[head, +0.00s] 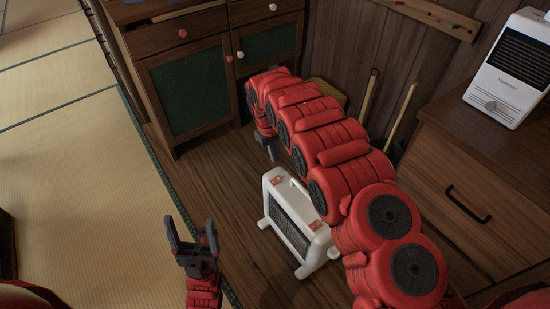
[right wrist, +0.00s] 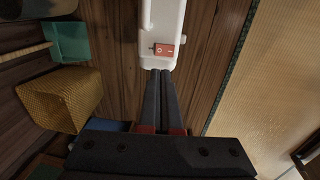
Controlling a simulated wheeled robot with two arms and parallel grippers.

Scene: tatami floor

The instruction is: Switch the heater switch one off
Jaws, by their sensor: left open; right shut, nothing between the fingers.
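A white heater (head: 272,217) with a dark grille stands on the wooden floor. Two red rocker switches sit on its top, one at the far end (head: 275,181) and one at the near end (head: 315,225). No label shows which is switch one. My right gripper (head: 270,156) is shut and empty, pointing down just above and behind the far end. In the right wrist view its closed fingertips (right wrist: 160,72) lie just short of one red switch (right wrist: 164,50); contact cannot be told. My left gripper (head: 190,224) is open and empty, left of the heater.
A wooden cabinet with green panels (head: 188,90) stands behind. A drawer unit (head: 470,165) on the right carries another white heater (head: 508,75). A woven basket (right wrist: 60,95) shows in the wrist view. Tatami (head: 85,200) at left is clear.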

